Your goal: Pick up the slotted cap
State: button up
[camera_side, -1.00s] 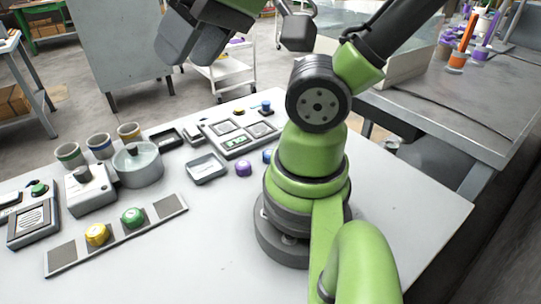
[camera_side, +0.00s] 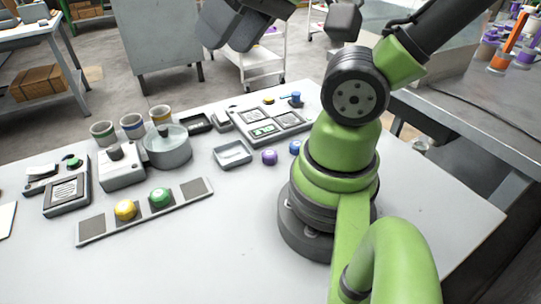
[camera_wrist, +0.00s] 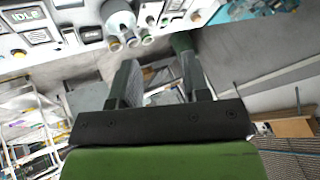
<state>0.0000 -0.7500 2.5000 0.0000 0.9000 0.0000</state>
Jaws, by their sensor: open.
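Several small round caps sit on the pale table in the side view: a yellow cap (camera_side: 125,209) and a green cap (camera_side: 160,197) on a grey strip, and a purple cap (camera_side: 269,157) and a blue cap (camera_side: 295,147) nearer my base. I cannot make out which one is slotted. My gripper (camera_side: 232,27) is high above the far side of the table, cut by the top edge. In the wrist view my gripper (camera_wrist: 157,60) is open, with nothing between its fingers, pointing towards floor and table edge.
A grey strip (camera_side: 92,228) lies at the front. A round lidded pot (camera_side: 168,152), several cups (camera_side: 132,125), a small tray (camera_side: 233,154) and a panel (camera_side: 262,126) crowd the middle and back. The table's front area is clear. A white trolley (camera_side: 262,62) stands beyond.

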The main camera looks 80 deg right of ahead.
dwell(0.4)
jog(key=o, duration=0.5)
